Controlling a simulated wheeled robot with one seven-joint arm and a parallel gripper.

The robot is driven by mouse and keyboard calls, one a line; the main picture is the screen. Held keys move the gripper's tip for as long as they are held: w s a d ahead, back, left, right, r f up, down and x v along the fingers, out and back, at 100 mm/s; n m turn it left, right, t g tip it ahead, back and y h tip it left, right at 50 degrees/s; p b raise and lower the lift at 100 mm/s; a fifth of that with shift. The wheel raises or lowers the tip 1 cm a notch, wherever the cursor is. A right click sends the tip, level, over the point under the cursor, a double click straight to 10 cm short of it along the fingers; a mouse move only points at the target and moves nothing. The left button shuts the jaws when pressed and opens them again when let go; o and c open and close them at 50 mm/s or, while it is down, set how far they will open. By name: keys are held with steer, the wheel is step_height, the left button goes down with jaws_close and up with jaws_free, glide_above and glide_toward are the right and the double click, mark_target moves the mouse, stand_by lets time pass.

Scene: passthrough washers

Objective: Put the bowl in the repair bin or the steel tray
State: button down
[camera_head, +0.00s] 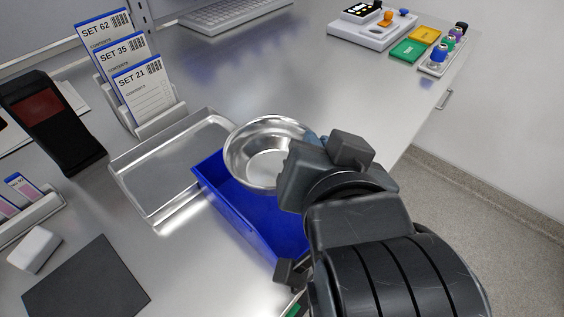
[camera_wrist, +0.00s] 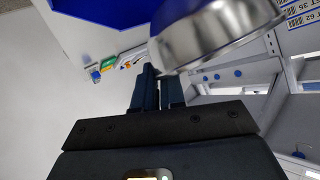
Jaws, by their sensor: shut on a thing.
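A shiny steel bowl (camera_head: 262,157) is held over the far part of the blue bin (camera_head: 262,218), near the steel tray's right edge. My gripper (camera_head: 314,141) is shut on the bowl's right rim. The wrist view shows the bowl (camera_wrist: 215,32) at the gripper's fingers (camera_wrist: 158,88), with part of the blue bin (camera_wrist: 105,12) at the top. The steel tray (camera_head: 165,172) is empty and lies left of the blue bin. My arm hides the bin's right side. I cannot tell whether the bowl touches the bin.
A card rack (camera_head: 160,120) with several set cards stands behind the tray. A black scanner-like device (camera_head: 52,120) stands at left. A dark mat (camera_head: 86,283) and a white block (camera_head: 34,249) lie at front left. Bare steel table lies behind the bowl.

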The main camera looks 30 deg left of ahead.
steer(key=f, duration=0.5)
steer(key=shift+w+a+f, duration=0.25)
steer(key=shift+w+f, duration=0.1)
steer(key=shift+f, duration=2.15)
steer(key=c, duration=1.5)
jaws_free()
steer(key=p+v, duration=0.1)
steer(key=v, duration=1.1)
steer(key=shift+d, duration=0.1)
